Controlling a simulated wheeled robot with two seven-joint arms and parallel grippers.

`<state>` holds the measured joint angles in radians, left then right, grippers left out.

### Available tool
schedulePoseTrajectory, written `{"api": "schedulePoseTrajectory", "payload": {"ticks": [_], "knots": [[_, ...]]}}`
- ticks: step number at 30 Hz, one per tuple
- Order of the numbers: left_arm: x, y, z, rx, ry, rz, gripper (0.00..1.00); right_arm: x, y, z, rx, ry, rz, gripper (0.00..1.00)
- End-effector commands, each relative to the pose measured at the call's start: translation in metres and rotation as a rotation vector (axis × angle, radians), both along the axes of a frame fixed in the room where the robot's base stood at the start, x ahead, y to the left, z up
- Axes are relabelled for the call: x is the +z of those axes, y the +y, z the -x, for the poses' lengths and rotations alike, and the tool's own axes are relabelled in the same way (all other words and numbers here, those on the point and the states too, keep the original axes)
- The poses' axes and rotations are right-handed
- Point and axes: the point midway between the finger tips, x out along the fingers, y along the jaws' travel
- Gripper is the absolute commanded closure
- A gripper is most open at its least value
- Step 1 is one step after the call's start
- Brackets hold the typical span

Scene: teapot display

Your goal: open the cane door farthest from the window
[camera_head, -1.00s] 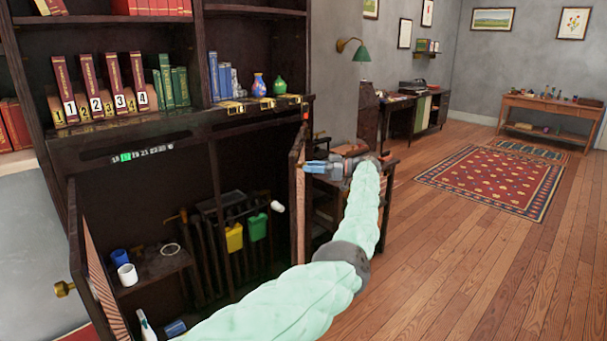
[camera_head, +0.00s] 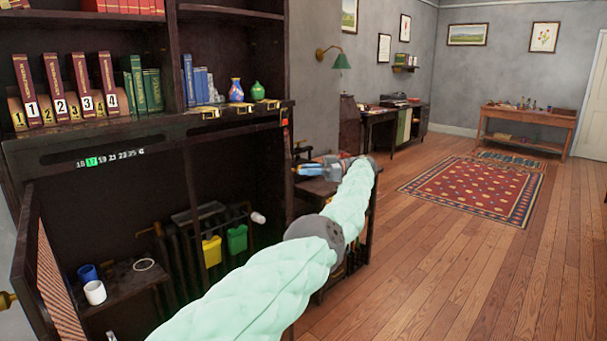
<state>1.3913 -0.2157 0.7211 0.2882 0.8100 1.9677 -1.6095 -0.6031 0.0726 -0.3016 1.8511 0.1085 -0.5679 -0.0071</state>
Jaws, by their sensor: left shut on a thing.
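The dark cabinet (camera_head: 215,130) fills the left side, with its lower compartment open. Its left cane door (camera_head: 50,275) stands swung out at the left edge, with a brass knob (camera_head: 8,300). The right cane door is at the cabinet's right side, seen so nearly edge-on that its panel hardly shows. My left gripper (camera_head: 298,171) reaches across from below and is shut at that right edge, on the right door. The exact grip point is too small to make out. My right gripper is not in view. No window shows.
Inside the compartment are a white mug (camera_head: 95,292), a blue mug (camera_head: 88,272), and yellow (camera_head: 211,250) and green (camera_head: 237,238) containers. Numbered books (camera_head: 60,100) and vases (camera_head: 236,90) stand above. A small table is behind my arm. The wooden floor (camera_head: 440,270) to the right is clear up to the rug (camera_head: 475,190).

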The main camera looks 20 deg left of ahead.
Motion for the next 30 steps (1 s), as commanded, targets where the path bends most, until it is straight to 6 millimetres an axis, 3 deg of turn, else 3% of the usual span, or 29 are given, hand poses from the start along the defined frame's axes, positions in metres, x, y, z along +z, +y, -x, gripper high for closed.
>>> {"api": "schedulePoseTrajectory", "payload": {"ticks": [13, 14, 16, 26, 30], "knots": [[0.001, -0.001, 0.0, 0.0, -0.001, 0.0, 1.0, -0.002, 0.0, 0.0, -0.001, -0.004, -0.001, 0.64], [0.001, -0.001, 0.0, 0.0, -0.001, 0.0, 0.67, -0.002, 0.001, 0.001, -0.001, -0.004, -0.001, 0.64], [0.0, -0.001, 0.0, 0.0, -0.001, 0.0, 0.54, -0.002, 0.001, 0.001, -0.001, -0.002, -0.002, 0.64], [0.001, -0.001, 0.0, 0.0, -0.001, 0.0, 0.51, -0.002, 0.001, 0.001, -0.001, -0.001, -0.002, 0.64], [0.012, -0.001, 0.0, 0.001, -0.002, 0.0, 0.51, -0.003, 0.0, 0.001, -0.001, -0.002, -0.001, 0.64]]}}
